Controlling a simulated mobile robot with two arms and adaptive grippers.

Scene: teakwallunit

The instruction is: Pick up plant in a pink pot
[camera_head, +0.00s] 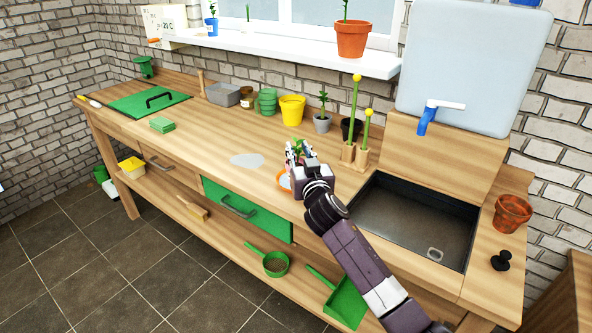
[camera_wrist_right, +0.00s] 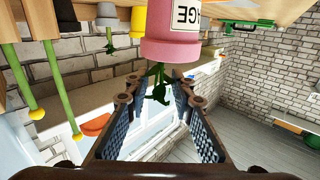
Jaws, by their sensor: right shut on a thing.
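The plant in the pink pot shows in the right wrist view, which is upside down. Its pink pot (camera_wrist_right: 170,45) has a white label with dark letters, and its green leaves (camera_wrist_right: 158,85) reach between the fingers. My right gripper (camera_wrist_right: 157,92) is shut on this plant by its leafy part, with the pot beyond the fingertips. In the head view my right gripper (camera_head: 298,152) is over the worktop, left of the sink. My left gripper is not in view.
An orange-rimmed white dish (camera_head: 284,182) lies by the gripper. The dark sink (camera_head: 415,222) is to the right. The worktop's left middle is mostly clear.

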